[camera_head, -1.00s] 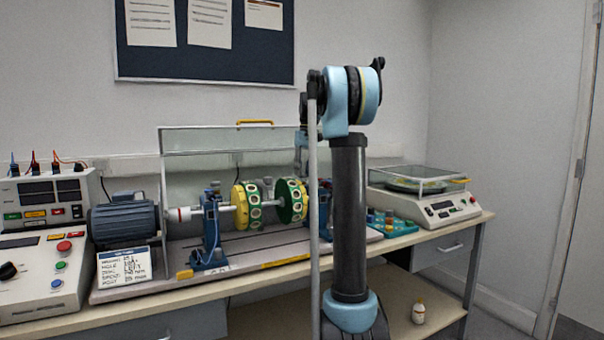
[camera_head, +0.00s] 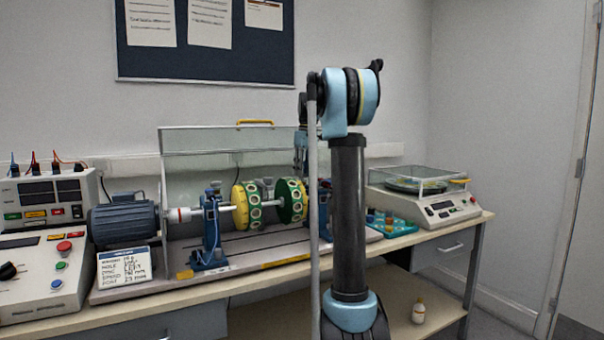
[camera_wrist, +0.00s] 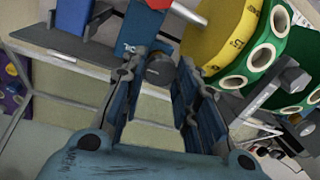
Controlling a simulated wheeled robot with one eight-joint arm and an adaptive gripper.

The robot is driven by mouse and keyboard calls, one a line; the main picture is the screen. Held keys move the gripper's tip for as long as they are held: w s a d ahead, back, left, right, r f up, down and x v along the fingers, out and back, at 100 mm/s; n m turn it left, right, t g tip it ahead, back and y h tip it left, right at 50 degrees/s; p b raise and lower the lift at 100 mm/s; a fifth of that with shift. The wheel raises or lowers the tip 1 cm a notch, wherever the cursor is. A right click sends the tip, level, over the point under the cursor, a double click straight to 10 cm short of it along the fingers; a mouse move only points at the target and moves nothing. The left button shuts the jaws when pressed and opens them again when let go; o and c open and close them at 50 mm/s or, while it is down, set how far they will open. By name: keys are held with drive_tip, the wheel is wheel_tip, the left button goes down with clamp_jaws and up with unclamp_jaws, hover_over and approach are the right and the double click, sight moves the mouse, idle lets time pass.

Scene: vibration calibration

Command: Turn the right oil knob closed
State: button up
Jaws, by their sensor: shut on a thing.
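In the wrist view, a dark round knob (camera_wrist: 158,70) sits between the fingertips of my gripper (camera_wrist: 160,72), on a blue bearing stand (camera_wrist: 143,28). The fingers are shut on the knob from both sides. A yellow and green disc (camera_wrist: 225,40) is just to the right. In the head view, my arm hides my gripper and most of the right blue stand (camera_head: 325,190). The left blue stand (camera_head: 211,228) is clear, with a dark knob (camera_head: 213,186) on top. The marking of the held knob cannot be read.
The two discs (camera_head: 248,207) sit on the shaft between the stands. A blue motor (camera_head: 124,222) is at the left, beside a control panel (camera_head: 45,285). A raised clear guard (camera_head: 215,140) stands behind. A balance (camera_head: 425,200) is at the right.

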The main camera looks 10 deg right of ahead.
drive_tip(key=shift+w, duration=0.1)
drive_tip(key=o, duration=1.1)
drive_tip(key=r, duration=0.8)
drive_tip(key=d+r, duration=0.1)
drive_tip(key=r, duration=0.2)
drive_tip(key=shift+w+r, duration=0.35)
drive_tip(key=shift+r, duration=0.05)
